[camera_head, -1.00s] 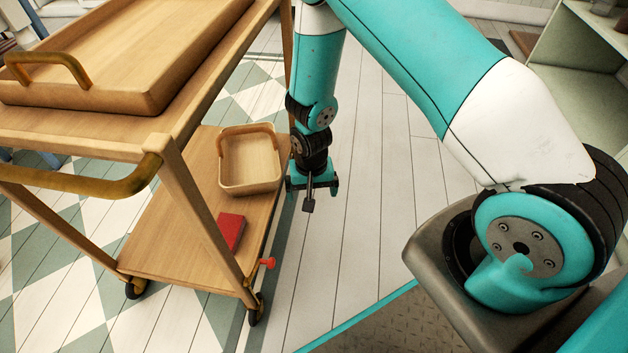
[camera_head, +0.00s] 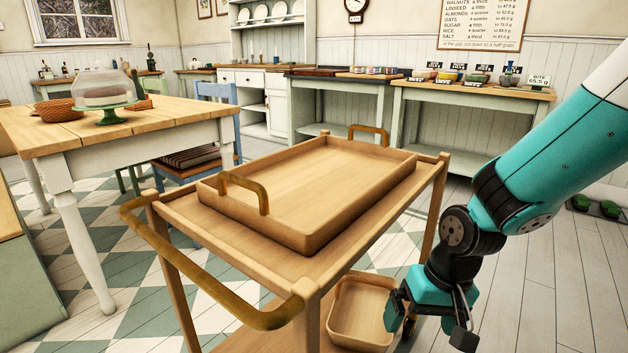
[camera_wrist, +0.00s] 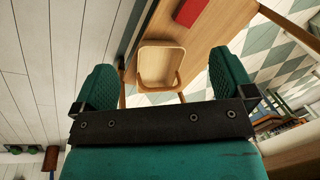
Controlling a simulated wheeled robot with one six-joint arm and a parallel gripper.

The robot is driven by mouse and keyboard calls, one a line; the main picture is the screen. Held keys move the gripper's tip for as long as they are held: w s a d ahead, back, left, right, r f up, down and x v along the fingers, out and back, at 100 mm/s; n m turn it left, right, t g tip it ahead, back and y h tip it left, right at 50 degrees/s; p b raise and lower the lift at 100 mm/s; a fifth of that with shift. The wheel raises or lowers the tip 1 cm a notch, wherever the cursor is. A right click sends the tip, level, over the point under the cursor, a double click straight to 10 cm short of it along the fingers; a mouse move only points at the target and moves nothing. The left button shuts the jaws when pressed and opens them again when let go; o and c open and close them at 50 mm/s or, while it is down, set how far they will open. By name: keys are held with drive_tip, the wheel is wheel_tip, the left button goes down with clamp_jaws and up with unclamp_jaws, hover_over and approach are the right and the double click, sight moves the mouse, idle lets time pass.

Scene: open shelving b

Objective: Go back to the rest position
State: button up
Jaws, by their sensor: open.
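My gripper (camera_head: 432,312) is at the lower right of the head view, beside the right side of a wooden trolley. In the wrist view my gripper (camera_wrist: 165,88) shows two green fingers wide apart with nothing between them. Beyond the fingers, a small wooden basket (camera_wrist: 160,66) sits on the trolley's lower shelf. The basket also shows in the head view (camera_head: 358,318), just left of my gripper. A red book-like item (camera_wrist: 192,12) lies farther along the lower shelf in the wrist view.
The wooden trolley (camera_head: 306,288) carries an empty tray (camera_head: 335,190) on top. A table (camera_head: 60,130) with a cake dome (camera_head: 104,92) stands at left. A counter with bowls (camera_head: 470,92) stands behind. Plank floor (camera_head: 560,270) right of the trolley is clear.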

drive_tip(key=s+a+r+n+y, duration=0.25)
drive_tip(key=s+r+n, duration=0.45)
drive_tip(key=s+r, duration=0.85)
wheel_tip(320, 180, up, 35)
drive_tip(key=p, duration=3.6)
drive_tip(key=shift+s+a+h, duration=0.15)
drive_tip(key=shift+s+h, duration=0.05)
drive_tip(key=shift+h, duration=0.15)
